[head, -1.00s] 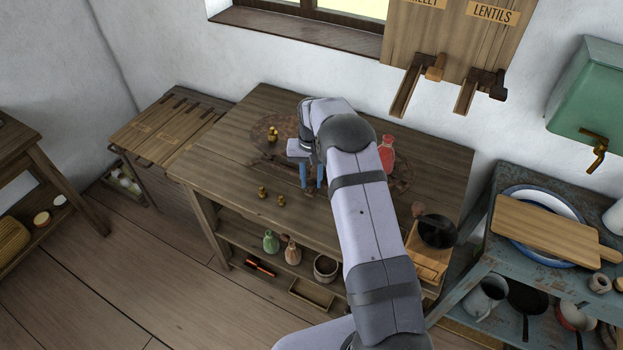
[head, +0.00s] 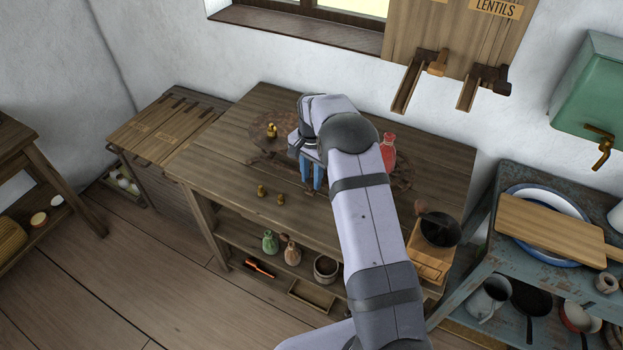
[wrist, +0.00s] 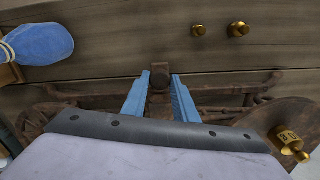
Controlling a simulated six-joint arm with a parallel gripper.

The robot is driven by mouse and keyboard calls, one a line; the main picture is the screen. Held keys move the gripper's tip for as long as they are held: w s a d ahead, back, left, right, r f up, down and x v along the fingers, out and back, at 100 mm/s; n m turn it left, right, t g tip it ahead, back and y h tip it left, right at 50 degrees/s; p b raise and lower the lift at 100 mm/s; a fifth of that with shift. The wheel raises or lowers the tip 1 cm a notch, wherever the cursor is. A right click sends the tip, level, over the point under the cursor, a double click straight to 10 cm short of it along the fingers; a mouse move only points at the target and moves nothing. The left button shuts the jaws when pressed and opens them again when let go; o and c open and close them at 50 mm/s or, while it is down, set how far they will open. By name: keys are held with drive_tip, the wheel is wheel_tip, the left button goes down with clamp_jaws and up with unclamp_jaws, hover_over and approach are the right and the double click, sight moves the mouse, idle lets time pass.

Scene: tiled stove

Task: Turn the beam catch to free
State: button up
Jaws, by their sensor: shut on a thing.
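A rusty iron balance beam (wrist: 215,98) lies across the wooden table, and its round pan (wrist: 292,118) is at the right in the wrist view. The dark, blocky beam catch (wrist: 160,80) stands at the middle of the beam. My gripper (wrist: 160,77) has its blue fingers on either side of the catch, shut on it. In the head view my gripper (head: 311,172) points down at the table, and my arm hides most of the beam. A brass weight (head: 272,130) stands on the left pan (head: 259,140).
Two small brass weights (head: 261,190) (head: 281,199) stand near the table's front edge. A dark bowl (head: 440,231) is at the table's right end.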

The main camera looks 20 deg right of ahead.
sight(311, 181)
drive_tip(key=shift+m, duration=1.6)
drive_tip(key=o, duration=1.1)
drive_tip(key=shift+c, duration=0.2)
drive_tip(key=shift+r+b, duration=0.1)
drive_tip(key=shift+b, duration=0.2)
drive_tip(key=shift+r+b, duration=1.05)
drive_tip(key=shift+r, duration=2.55)
drive_tip(key=shift+c, duration=0.2)
